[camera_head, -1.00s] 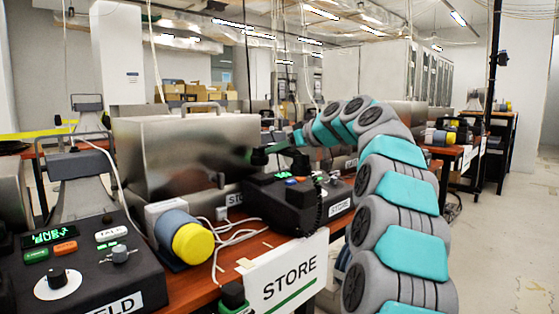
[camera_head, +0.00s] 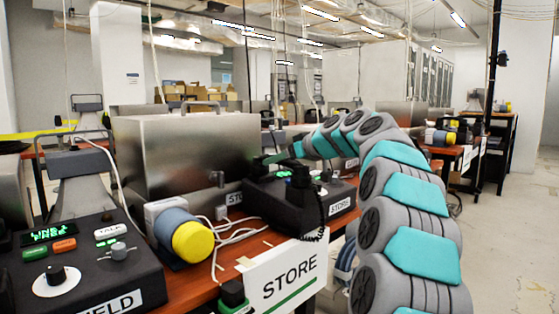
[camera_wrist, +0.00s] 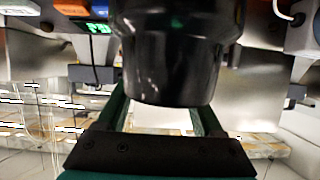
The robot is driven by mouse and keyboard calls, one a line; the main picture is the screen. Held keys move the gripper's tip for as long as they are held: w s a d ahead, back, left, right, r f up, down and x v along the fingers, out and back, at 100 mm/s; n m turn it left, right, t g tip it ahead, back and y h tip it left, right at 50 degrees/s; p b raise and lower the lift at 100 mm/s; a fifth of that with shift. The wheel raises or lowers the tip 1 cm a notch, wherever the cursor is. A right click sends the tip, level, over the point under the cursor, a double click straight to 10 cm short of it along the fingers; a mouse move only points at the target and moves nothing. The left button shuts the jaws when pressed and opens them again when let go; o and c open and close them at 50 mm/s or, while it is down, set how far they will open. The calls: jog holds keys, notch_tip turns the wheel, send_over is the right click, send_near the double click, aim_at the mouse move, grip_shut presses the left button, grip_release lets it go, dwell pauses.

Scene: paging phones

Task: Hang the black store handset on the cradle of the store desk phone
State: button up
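The store desk phone (camera_head: 262,205) is a black box with a STORE label on the red-brown table, and its lit green display and coloured buttons (camera_wrist: 100,10) show in the wrist view. The black store handset (camera_head: 300,188) is over the phone, with its coiled cord hanging at the front right. My gripper (camera_head: 270,158) has green fingers and is above the back of the phone. In the wrist view, the handset's wide round end (camera_wrist: 172,55) fills the space between the fingers and hides their tips. The gripper appears shut on it. The cradle cannot be made out clearly.
A large steel case (camera_head: 185,150) stands behind and left of the phone. A yellow-capped grey cylinder (camera_head: 190,240) and white cables lie at the left. The SHIELD phone (camera_head: 80,260) is at the front left. A STORE sign (camera_head: 287,280) hangs at the table's front edge.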

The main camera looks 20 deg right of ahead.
jog(key=shift+o, duration=0.2)
jog(key=shift+r, duration=0.1)
jog(key=shift+s+r, duration=0.15)
jog(key=v, duration=1.1)
jog(key=shift+s+d, duration=0.2)
jog(key=shift+s, duration=0.1)
jog(key=shift+r, duration=0.15)
